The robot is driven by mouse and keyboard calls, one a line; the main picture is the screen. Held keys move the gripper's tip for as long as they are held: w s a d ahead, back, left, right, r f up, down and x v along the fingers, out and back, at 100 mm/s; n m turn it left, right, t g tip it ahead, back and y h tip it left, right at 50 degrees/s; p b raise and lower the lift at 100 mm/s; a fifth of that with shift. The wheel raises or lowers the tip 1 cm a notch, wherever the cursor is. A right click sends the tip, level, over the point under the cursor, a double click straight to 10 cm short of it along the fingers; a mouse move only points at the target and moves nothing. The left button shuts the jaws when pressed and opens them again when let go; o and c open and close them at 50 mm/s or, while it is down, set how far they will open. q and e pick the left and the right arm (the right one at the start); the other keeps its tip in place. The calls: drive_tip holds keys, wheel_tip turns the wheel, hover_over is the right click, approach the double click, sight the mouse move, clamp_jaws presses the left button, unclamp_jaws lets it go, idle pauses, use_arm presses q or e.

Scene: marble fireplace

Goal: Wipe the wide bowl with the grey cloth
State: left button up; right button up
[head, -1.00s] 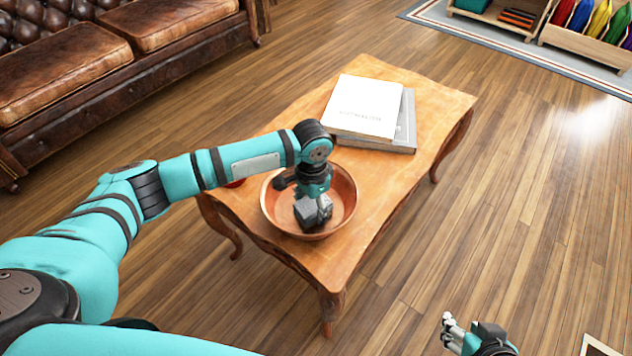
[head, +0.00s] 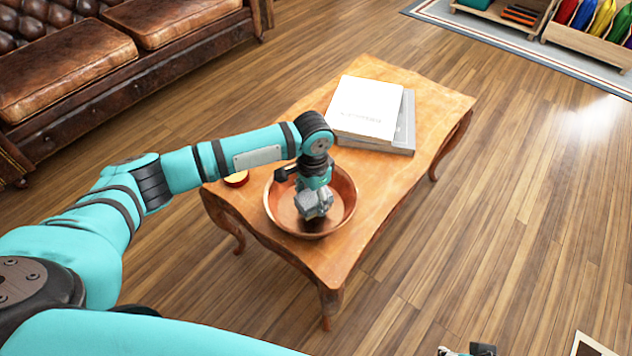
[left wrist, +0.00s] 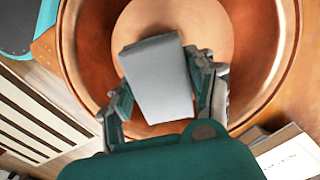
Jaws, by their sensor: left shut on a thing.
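The wide bowl (head: 346,195) is copper-coloured and stands upright on the near part of the wooden table. It also fills the upper part of the left wrist view (left wrist: 268,92). My left gripper (head: 314,205) is inside the bowl's rim, pointing down. It is shut on the grey cloth (left wrist: 158,78), a folded block between the two fingers. The cloth is over the bowl's inner floor; I cannot tell whether it touches it. My right gripper (head: 468,350) is partly cut off at the bottom edge of the head view, and its jaws cannot be made out.
The wooden table (head: 440,110) has wavy edges. White and grey books (head: 365,108) lie stacked behind the bowl. A small red and yellow round thing (head: 236,179) sits left of the bowl, close to my arm. A leather sofa (head: 70,65) is at the left.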

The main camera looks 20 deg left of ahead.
use_arm(q)
drive_tip(key=shift+r+p, duration=0.7)
drive_tip(key=shift+p, duration=0.05)
drive_tip(key=shift+r+p, duration=0.5)
drive_tip(key=shift+p, duration=0.15)
drive_tip(key=shift+r+p, duration=0.55)
drive_tip(key=shift+p, duration=0.2)
drive_tip(key=shift+r+p, duration=0.5)
drive_tip(key=shift+p, duration=0.2)
use_arm(e)
drive_tip(key=s+f+g, duration=0.1)
drive_tip(key=s+f, duration=0.2)
drive_tip(key=f, duration=1.6)
drive_tip(key=shift+s+d+f, duration=0.15)
drive_tip(key=shift+d, duration=0.25)
